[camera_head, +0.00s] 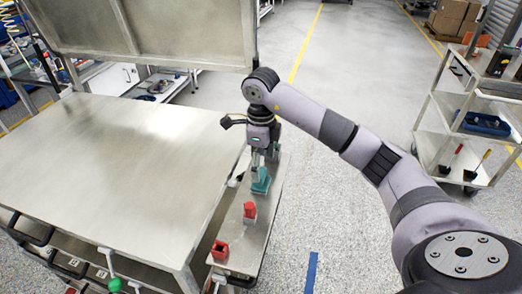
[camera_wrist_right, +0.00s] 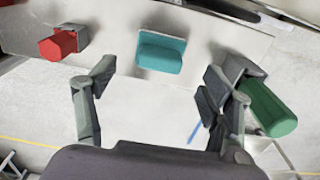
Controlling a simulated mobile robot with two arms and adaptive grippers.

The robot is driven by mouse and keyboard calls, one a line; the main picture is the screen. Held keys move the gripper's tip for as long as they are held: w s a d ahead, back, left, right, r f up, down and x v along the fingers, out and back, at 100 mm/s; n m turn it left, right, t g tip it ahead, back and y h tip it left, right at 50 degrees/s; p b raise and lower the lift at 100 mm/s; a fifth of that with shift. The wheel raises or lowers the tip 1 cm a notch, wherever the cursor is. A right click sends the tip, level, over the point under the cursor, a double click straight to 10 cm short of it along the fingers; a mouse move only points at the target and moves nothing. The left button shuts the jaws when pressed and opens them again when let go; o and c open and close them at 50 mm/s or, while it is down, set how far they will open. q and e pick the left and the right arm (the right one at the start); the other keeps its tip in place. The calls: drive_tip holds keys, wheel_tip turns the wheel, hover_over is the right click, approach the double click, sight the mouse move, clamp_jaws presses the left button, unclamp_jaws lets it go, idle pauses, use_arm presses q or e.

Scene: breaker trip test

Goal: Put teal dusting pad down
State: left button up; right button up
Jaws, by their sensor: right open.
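The teal dusting pad (camera_head: 262,183) rests on the narrow side shelf (camera_head: 236,236) of the metal workbench. In the right wrist view the pad (camera_wrist_right: 162,52) lies beyond the fingertips, between their lines, with clear space on both sides. My right gripper (camera_head: 261,167) points down over the shelf at the pad. In the right wrist view its fingers (camera_wrist_right: 160,85) are spread wide and hold nothing. The head view does not show clearly how far the fingertips are from the pad. My left gripper is not in view.
A red block-like object (camera_head: 250,210) and an open red holder (camera_head: 220,250) share the shelf. A green cylinder (camera_wrist_right: 268,108) shows beside the right finger. The bench top (camera_head: 110,165) is bare. A shelved cart (camera_head: 465,120) stands at the right; the floor between is open.

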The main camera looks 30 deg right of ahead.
sight(261, 173)
wheel_tip(261, 173, up, 5)
drive_tip(key=shift+r, duration=0.9)
drive_tip(key=shift+s+f, duration=0.1)
